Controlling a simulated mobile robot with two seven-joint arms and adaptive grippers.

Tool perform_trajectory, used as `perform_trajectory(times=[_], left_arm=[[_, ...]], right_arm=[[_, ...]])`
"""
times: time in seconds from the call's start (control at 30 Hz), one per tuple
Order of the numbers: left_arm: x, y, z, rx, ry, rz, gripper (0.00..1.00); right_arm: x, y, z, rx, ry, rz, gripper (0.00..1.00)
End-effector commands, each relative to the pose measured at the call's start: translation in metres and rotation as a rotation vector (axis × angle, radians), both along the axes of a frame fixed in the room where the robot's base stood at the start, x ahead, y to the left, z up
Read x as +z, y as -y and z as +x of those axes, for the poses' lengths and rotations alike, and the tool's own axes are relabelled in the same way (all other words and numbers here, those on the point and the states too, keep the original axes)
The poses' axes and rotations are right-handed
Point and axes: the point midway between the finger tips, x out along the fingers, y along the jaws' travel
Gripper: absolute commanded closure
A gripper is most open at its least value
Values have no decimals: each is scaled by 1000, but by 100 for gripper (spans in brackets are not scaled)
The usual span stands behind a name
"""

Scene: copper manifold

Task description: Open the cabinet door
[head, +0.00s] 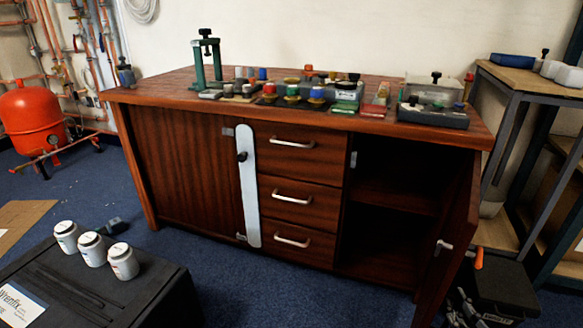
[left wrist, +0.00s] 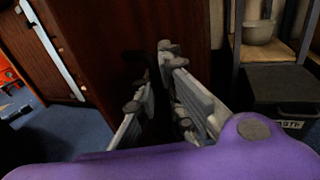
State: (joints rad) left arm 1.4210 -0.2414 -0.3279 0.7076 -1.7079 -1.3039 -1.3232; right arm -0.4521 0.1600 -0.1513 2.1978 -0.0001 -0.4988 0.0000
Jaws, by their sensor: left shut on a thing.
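The cabinet (head: 180,170) is dark red-brown wood. The opening shows a dark interior with a shelf (head: 395,188). My right gripper is not in view.
A pale bar with a black knob (head: 248,185) runs down the cabinet's left part, beside three drawers (head: 300,195). A black case (head: 500,290) lies on the floor right of the open door. A dark box with white jars (head: 92,249) stands at front left. Blue carpet between is clear.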

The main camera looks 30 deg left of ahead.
Motion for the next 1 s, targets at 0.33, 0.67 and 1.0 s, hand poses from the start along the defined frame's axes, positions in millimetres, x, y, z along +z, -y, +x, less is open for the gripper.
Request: perform_trajectory(times=[0.33,0.67,1.0], left_arm=[[3,2,0,-2,6,0,83],[3,11,-15,-3,5,-2,83],[3,44,-78,-3,4,-3,83]], right_arm=[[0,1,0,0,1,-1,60],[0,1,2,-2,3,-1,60],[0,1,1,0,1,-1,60]])
